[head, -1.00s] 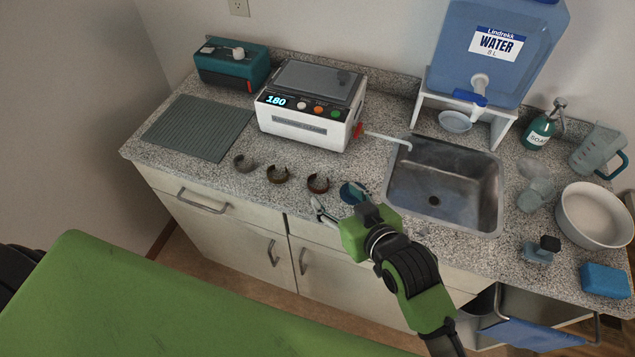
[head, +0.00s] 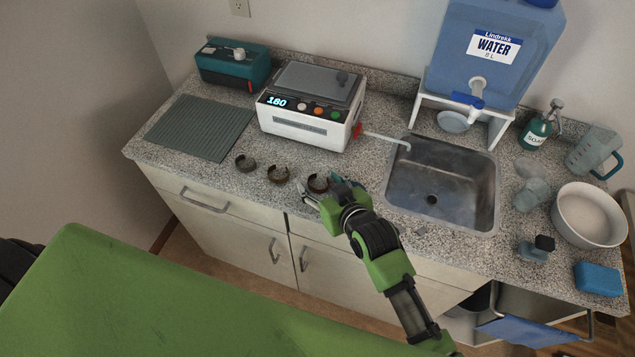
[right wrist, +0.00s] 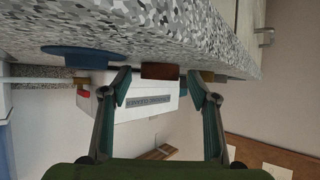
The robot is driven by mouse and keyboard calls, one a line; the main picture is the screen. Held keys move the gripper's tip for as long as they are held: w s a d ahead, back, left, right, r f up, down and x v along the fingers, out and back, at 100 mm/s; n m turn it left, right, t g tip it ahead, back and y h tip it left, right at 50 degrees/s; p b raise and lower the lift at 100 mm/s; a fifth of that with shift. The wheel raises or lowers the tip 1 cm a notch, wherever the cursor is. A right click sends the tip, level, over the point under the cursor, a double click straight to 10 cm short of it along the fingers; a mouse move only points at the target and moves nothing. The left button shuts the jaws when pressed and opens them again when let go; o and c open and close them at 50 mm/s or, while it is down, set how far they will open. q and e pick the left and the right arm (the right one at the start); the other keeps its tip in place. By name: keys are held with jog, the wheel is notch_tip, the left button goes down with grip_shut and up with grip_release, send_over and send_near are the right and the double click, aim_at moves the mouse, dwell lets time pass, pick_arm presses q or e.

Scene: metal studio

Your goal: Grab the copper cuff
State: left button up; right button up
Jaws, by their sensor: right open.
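Three open cuffs stand in a row near the counter's front edge in the head view. The right one, a reddish-brown cuff (head: 318,183), looks like the copper cuff. The middle cuff (head: 278,175) is brassy brown and the left cuff (head: 245,163) is dull grey-brown. My right gripper (head: 320,191) is open at the front of the copper cuff. In the right wrist view, which is upside down, the copper cuff (right wrist: 160,71) shows between the spread fingertips (right wrist: 158,82), not gripped. My left gripper is not in view.
A blue object (right wrist: 80,57) sits close beside the cuff, mostly hidden behind my gripper in the head view. A white machine (head: 306,122) stands behind the cuffs, with a spout reaching towards the sink (head: 440,190). A ribbed mat (head: 200,128) lies at left.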

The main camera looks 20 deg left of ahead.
jog(key=c, duration=1.1)
jog(key=shift+o, duration=0.2)
